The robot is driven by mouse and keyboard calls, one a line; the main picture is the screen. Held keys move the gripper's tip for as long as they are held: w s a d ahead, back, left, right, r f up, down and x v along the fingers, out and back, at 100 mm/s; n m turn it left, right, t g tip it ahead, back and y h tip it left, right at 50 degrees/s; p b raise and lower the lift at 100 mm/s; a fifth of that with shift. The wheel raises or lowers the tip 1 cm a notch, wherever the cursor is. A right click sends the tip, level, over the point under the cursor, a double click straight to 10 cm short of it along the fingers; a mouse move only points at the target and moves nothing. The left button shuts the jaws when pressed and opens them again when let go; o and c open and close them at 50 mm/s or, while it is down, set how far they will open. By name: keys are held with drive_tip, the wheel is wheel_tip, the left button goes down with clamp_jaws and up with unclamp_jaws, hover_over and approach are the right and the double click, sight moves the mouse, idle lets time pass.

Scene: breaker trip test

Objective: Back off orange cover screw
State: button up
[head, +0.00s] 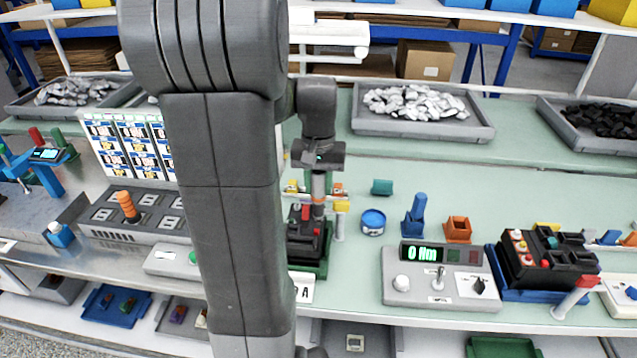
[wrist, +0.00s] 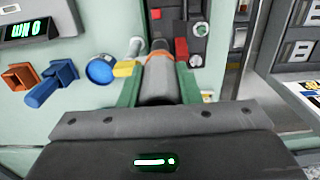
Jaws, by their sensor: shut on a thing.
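My gripper (head: 319,178) points down over a black breaker (head: 303,222) with red parts, which sits in a green holder (head: 318,268). The gripper is shut on a grey, round driver-like tool (wrist: 160,82) with an orange band. In the wrist view the tool stands between the two green fingers. Its lower end is at or just above the breaker; I cannot tell whether it touches. The breaker also shows in the wrist view (wrist: 172,28). No separate orange cover screw can be made out; the tool and gripper cover that spot.
A yellow-topped post (head: 341,207) stands close right of the breaker. Further right are a blue round tin (head: 372,222), a blue holder (head: 415,222), an orange box (head: 458,229) and a console (head: 437,283) reading 0 Nm. The mat behind these is mostly clear.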

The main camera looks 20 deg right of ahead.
drive_tip(key=shift+f, duration=0.5)
drive_tip(key=shift+r, duration=0.15)
idle(1.3)
drive_tip(key=shift+r+p, duration=2.5)
drive_tip(key=shift+r, duration=0.5)
